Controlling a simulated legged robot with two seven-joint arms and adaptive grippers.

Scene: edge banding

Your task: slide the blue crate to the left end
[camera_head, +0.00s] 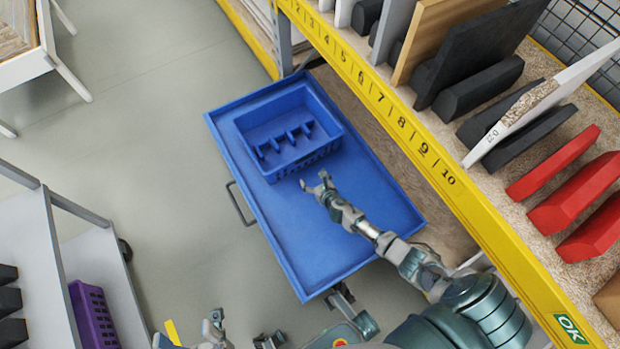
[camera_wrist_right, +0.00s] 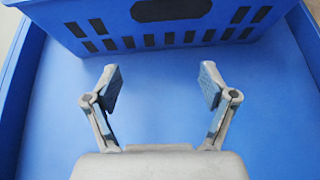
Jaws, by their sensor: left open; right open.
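The blue crate (camera_head: 317,155), with several dividers inside, sits in the far part of a blue drawer tray (camera_head: 345,245). Its slotted side wall (camera_wrist_right: 165,40) fills the top of the right wrist view. My right gripper (camera_head: 315,183) is just in front of the crate's near side, over the bare tray floor. In the wrist view the right gripper (camera_wrist_right: 155,88) is open and empty, its fingers apart and pointing at the crate wall with a small gap. My left gripper (camera_head: 214,318) is low in the head view, outside the tray, open and away from the crate.
A yellow-edged shelf (camera_head: 400,120) with numbered slots, upright panels and red and black blocks runs along the tray's right side. A grey cart (camera_head: 35,250) with a purple crate (camera_head: 92,315) stands at lower left. The floor left of the tray is clear.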

